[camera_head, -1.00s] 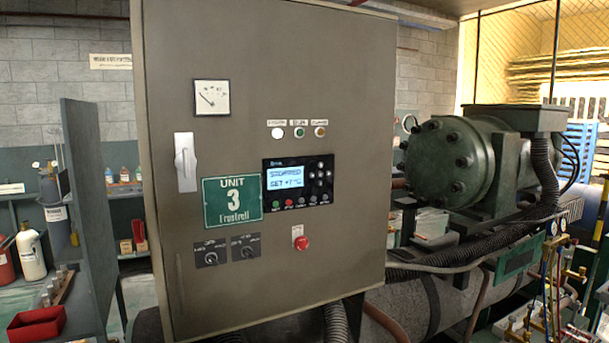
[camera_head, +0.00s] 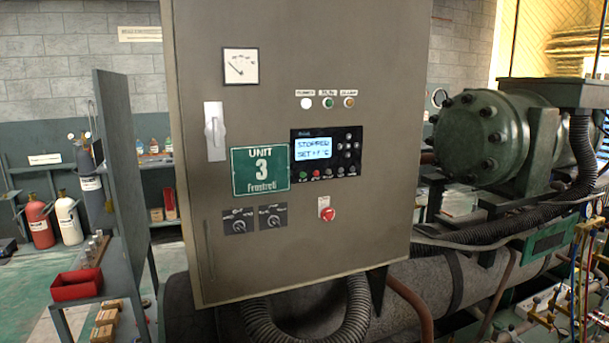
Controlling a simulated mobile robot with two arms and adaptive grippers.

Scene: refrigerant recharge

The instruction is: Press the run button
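A grey-brown control cabinet (camera_head: 370,235) fills the middle of the head view. Its controller panel (camera_head: 325,132) has a lit display (camera_head: 312,148) reading "STOPPED" and a "SET" line. A row of small buttons lies under the display, with a green button (camera_head: 303,175) at the left and a red button (camera_head: 315,174) beside it. Above the panel are three lamps; the green one (camera_head: 328,103) sits under a label that seems to read "RUN". Neither of my grippers is in view.
A red emergency-stop knob (camera_head: 328,214) and two rotary switches (camera_head: 254,218) sit below the panel. A green compressor (camera_head: 487,135) stands to the right, with hoses near it. A shelf with a red bin (camera_head: 77,286) and gas cylinders (camera_head: 68,217) stand at left.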

